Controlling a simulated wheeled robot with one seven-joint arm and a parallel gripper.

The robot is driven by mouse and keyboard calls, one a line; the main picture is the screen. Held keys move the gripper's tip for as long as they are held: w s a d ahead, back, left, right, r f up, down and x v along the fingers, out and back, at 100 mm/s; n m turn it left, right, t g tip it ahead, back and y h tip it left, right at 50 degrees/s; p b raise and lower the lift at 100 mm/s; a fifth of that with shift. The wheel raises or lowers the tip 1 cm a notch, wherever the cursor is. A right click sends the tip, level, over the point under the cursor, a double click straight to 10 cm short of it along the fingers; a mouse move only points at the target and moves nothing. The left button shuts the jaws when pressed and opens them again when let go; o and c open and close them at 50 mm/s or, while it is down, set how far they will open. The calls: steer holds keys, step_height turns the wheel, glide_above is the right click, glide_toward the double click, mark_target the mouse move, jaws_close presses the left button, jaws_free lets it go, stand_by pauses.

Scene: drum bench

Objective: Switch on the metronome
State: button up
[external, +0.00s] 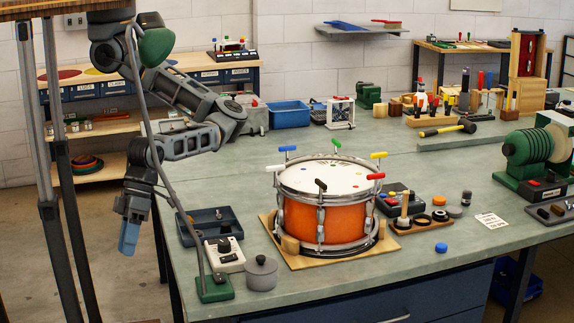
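My gripper (128,240) hangs pointing down, with blue fingers, left of the bench's left edge and clear of the bench top. I cannot tell whether its fingers are open or shut, and nothing shows in it. No thing is clearly marked as the metronome. A small white box with a black knob (225,254) stands near the bench's front left corner, right of my gripper. A dark box with coloured buttons (398,199) sits right of the drum. Either could be the metronome; their switch states are too small to read.
An orange drum (322,221) with coloured tension keys stands on a wooden board (283,257) mid-bench. A dark tray (207,228), a grey lidded pot (261,273) and a green-based gooseneck stand (214,290) crowd the white box.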

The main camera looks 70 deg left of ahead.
steer(key=w+a+f+m+t+y, duration=0.1)
steer(key=w+f+t, duration=0.1)
steer(key=w, duration=0.3)
steer(key=w+a+f+m+t+y, duration=0.1)
steer(key=w+a+t+y, duration=0.1)
steer(key=w, duration=0.3)
steer(key=t+y+b, duration=0.1)
steer(key=t+y, duration=0.1)
steer(key=t, duration=0.2)
glide_toward(229, 257)
steer(key=shift+t, duration=0.3)
steer(key=shift+s+p+x, duration=0.15)
steer(key=shift+p+x, duration=0.05)
steer(key=shift+x, duration=1.6)
steer(key=shift+s+p+x, duration=0.15)
steer(key=shift+p+x, duration=0.05)
steer(key=shift+x, duration=1.55)
steer(key=shift+f, duration=0.15)
steer(key=shift+c, duration=0.4)
